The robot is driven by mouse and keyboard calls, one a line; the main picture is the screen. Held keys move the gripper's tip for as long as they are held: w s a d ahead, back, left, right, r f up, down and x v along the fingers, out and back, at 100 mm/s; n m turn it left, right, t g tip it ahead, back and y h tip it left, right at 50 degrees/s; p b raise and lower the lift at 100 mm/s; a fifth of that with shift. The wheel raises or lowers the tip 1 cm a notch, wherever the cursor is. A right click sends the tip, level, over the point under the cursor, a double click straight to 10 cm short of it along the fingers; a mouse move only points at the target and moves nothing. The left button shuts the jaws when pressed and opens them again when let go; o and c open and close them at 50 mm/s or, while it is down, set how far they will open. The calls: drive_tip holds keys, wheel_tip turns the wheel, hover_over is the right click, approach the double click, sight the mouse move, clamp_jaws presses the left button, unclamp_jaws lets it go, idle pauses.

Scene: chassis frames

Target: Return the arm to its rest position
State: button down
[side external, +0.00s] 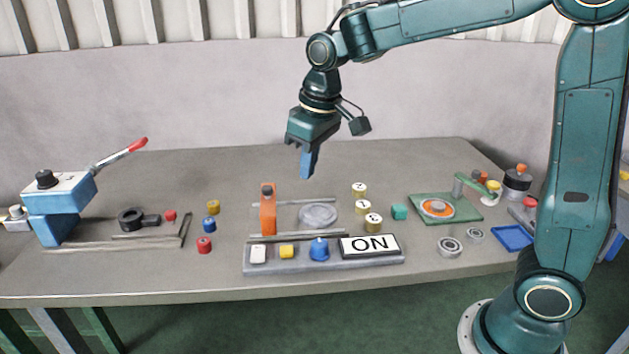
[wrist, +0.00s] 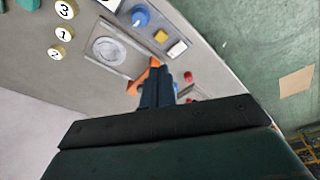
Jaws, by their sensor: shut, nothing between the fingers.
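My gripper (side external: 307,163) hangs above the middle of the table, pointing down, with its blue fingers shut and nothing between them. In the wrist view the closed gripper (wrist: 156,82) overlaps the orange upright part (wrist: 158,64) from this angle. In the side view it is above the table, apart from the orange upright part (side external: 268,211) and the round grey disc (side external: 318,214). My arm reaches in from the right, with the elbow out at the top.
A grey panel (side external: 325,265) with an ON sign (side external: 369,245) lies at the front. Numbered cylinders (side external: 363,207) stand right of the disc. A blue lever machine (side external: 58,208) stands at the left, its red-tipped lever raised. A green plate (side external: 444,209) is at the right. The table's back is clear.

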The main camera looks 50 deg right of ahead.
drive_tip(key=s+d+r+m+t, duration=0.1)
drive_tip(key=s, duration=1)
drive_tip(key=s+d+r+t, duration=0.1)
drive_tip(key=s+d+t, duration=0.1)
drive_tip(key=s, duration=0.9)
drive_tip(key=shift+s+d+m, duration=0.25)
drive_tip(key=shift+s+m, duration=0.15)
